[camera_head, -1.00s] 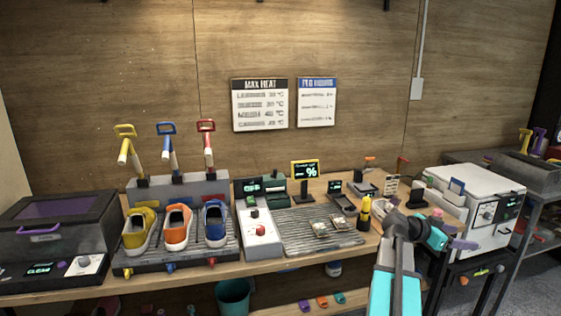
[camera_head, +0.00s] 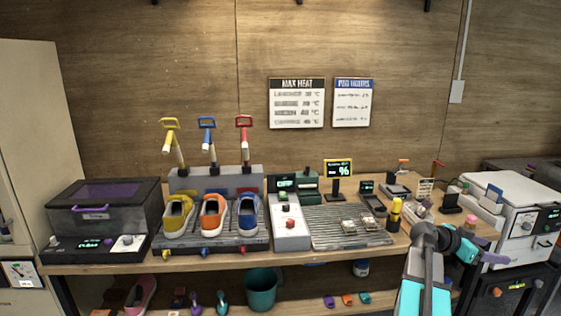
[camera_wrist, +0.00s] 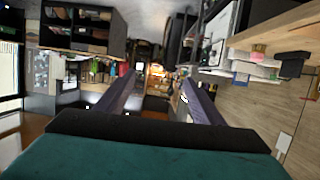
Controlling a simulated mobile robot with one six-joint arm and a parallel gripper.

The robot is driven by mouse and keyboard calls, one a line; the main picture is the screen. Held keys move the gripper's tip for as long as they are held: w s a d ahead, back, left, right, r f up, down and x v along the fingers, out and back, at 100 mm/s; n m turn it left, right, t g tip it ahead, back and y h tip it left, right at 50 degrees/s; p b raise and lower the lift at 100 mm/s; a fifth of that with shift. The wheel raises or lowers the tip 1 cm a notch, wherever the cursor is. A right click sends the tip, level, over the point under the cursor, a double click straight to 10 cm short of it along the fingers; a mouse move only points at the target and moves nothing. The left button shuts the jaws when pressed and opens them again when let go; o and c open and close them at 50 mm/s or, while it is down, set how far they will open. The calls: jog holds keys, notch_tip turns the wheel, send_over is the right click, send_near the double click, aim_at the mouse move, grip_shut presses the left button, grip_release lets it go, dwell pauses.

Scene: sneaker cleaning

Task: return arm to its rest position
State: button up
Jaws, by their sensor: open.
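My arm shows at the lower right of the head view, in front of the workbench (camera_head: 330,256). My gripper (camera_head: 497,259) points to the right, and its fingers are small and purple there. In the wrist view my gripper (camera_wrist: 160,92) shows two purple fingers well apart with nothing between them. The wrist view looks sideways along the room, with the bench edge at the upper right.
A yellow shoe (camera_head: 178,216), an orange shoe (camera_head: 213,217) and a blue shoe (camera_head: 249,217) stand on a rack. A dark box (camera_head: 104,210) is at left. A white machine (camera_head: 520,215) stands close to the gripper. A teal bucket (camera_head: 261,288) sits below.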

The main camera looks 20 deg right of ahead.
jog(key=w+a+f+n+t+y, duration=0.1)
jog(key=w+a+f+n, duration=0.1)
jog(key=w+a+f, duration=0.45)
jog(key=w+a+f+n+t+y, duration=0.15)
jog(key=w+a+f, duration=0.25)
jog(key=a+f, duration=0.45)
jog(key=w+a+f+n+t, duration=0.1)
jog(key=w+a+f+n, duration=0.3)
jog(key=f, duration=0.6)
jog(key=w+a+f+n+y, duration=0.1)
jog(key=a+f+y, duration=0.1)
jog(key=a+f, duration=1.05)
jog(key=s+a+f+n+g+y, duration=0.1)
jog(key=s+a+f+n+y, duration=0.15)
jog(key=s+a+f, duration=0.55)
jog(key=s+a+f+n+g+y, duration=0.1)
jog(key=s+a+f+n, duration=0.15)
jog(key=a+f, duration=0.65)
jog(key=s+a+f+n+g+y, duration=0.2)
jog(key=s+a+n+y, duration=0.3)
jog(key=s+a, duration=0.9)
jog(key=a+f+n, duration=0.1)
jog(key=a+n, duration=0.1)
jog(key=a, duration=0.1)
jog(key=shift+a+n+g+y, duration=0.2)
jog(key=shift+n+g+y, duration=0.15)
jog(key=shift+y, duration=0.05)
jog(key=shift+f, duration=0.1)
